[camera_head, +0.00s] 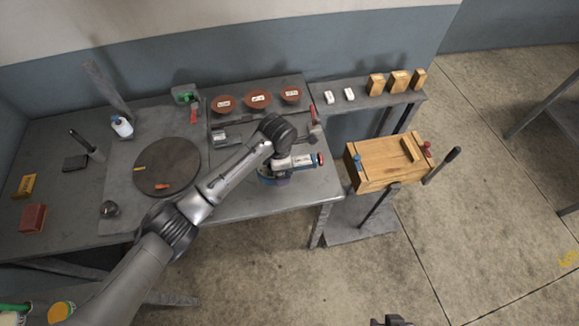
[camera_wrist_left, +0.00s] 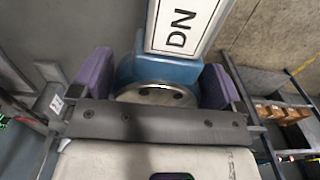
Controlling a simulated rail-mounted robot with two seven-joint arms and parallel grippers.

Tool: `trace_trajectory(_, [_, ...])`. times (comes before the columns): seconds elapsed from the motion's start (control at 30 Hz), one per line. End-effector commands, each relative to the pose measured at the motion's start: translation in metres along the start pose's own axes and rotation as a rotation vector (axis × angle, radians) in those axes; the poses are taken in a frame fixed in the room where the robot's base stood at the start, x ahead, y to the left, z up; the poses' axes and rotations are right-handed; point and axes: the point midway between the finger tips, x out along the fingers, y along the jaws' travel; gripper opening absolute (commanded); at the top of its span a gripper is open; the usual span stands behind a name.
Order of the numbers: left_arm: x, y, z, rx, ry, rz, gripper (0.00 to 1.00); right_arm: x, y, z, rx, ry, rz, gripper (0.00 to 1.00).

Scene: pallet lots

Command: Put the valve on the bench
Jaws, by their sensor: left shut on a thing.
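The valve (camera_head: 297,162) has a pale labelled body, blue parts and a red end cap at its right. My left gripper (camera_head: 273,178) is shut on it, above the right front part of the grey bench (camera_head: 240,203). In the left wrist view, purple fingers sit on both sides of the valve's blue body (camera_wrist_left: 170,70), and a white plate reading "DN" sticks out beyond. I cannot tell whether the valve touches the bench top. A dark part at the bottom edge of the head view may be my right gripper (camera_head: 390,321); its jaws are not readable.
A round dark turntable (camera_head: 167,166) lies on the bench. Several reddish bowls (camera_head: 257,99) stand at its back. A wooden crate (camera_head: 385,160) stands on a low stand to the right. A shelf (camera_head: 365,97) with wooden blocks is behind it.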

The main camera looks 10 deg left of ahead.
Motion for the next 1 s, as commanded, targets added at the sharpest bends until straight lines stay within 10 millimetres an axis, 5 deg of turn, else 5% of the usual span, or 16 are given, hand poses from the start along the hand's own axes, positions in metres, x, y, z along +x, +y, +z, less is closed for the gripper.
trace_trajectory(0.4, [0.033, 0.035, -0.047, 0.002, -0.004, 0.004, 0.29, 0.009, 0.001, 0.003, -0.004, 0.000, 0.003, 0.43])
trace_trajectory(0.77, [0.042, 0.039, -0.054, 0.004, -0.004, 0.004, 0.29, 0.011, -0.001, 0.003, 0.001, 0.001, -0.001, 0.43])
trace_trajectory(1.0, [0.067, 0.039, -0.054, 0.003, -0.002, 0.002, 0.29, 0.017, -0.002, 0.005, 0.005, 0.002, -0.004, 0.43])
